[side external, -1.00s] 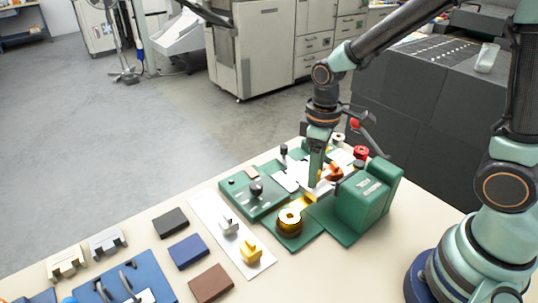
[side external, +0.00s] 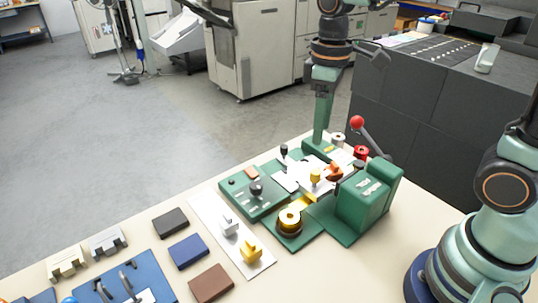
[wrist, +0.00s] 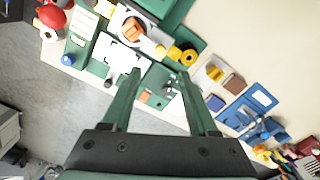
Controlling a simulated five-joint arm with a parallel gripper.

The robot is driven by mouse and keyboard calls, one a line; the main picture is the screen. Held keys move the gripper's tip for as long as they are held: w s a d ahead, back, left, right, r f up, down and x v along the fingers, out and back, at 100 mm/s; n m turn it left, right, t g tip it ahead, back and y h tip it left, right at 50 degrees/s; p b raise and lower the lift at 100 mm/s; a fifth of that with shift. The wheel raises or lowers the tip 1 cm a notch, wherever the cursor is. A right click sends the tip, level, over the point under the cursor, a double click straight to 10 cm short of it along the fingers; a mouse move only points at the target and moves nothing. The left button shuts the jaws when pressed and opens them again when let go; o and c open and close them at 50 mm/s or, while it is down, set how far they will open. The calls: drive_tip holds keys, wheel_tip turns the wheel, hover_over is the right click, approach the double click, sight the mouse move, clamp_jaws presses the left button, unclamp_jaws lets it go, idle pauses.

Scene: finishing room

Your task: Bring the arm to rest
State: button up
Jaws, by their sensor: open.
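My gripper (side external: 319,140) hangs fingers down above the back of the green machine (side external: 365,205) in the side external view, apart from it. In the wrist view my gripper (wrist: 158,73) shows two green fingers spread wide, with nothing between them. It is open and empty. The green machine has a lever with a red knob (side external: 357,122), a gold spool (side external: 290,220) and a small yellow knob (side external: 316,176) on its white plate. The top of my arm is cut off by the frame edge.
A white strip (side external: 250,266) with a grey and a yellow fixture lies left of the machine. Black, blue (side external: 188,251) and brown (side external: 211,283) blocks lie beside it. A blue tray (side external: 150,270) is at the front left. Dark cabinets stand behind the table.

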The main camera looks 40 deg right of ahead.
drive_tip(key=shift+r, duration=0.4)
drive_tip(key=shift+d, duration=0.1)
drive_tip(key=s+d+r+m+t, duration=0.2)
drive_tip(key=s+d+m+t, duration=0.2)
drive_tip(key=s+m+t, duration=0.1)
drive_tip(key=shift+d+r+m+t, duration=0.15)
drive_tip(key=shift+d+m+t, duration=0.05)
drive_tip(key=shift+m+t, duration=0.1)
